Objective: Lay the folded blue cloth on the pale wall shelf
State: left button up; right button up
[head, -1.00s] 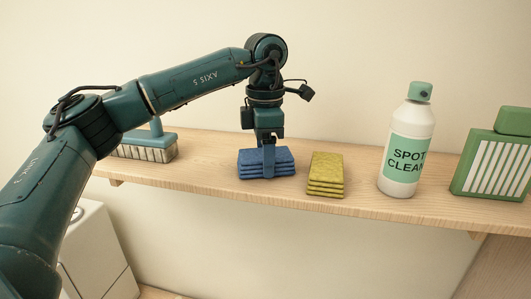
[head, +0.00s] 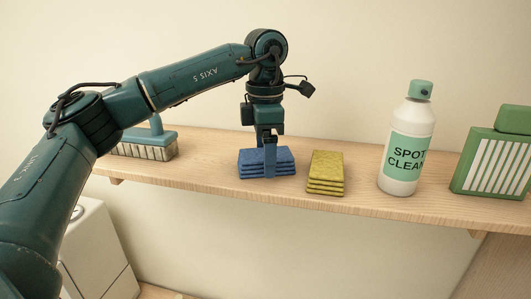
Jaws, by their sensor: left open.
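The folded blue cloth (head: 251,165) lies flat on the pale wooden wall shelf (head: 223,184), as a stack of several layers. My left gripper (head: 270,160) points straight down at the cloth, with a finger in front of its near side. Its jaws are open, and the cloth rests on the shelf beneath them. The far finger is hidden, and I cannot tell whether the visible finger touches the cloth. My right gripper is not in view.
A folded yellow cloth (head: 326,172) lies just right of the blue one. Further right stand a spray bottle (head: 405,155) and a green container (head: 492,165). A brush (head: 147,145) sits at the left, partly behind my arm. A white cabinet (head: 96,255) stands below.

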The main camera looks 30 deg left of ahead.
pick_arm(q)
notch_tip(320, 180, up, 12)
jog(key=p, duration=0.1)
jog(key=shift+f, duration=0.2)
jog(key=shift+s, duration=0.1)
dwell(0.4)
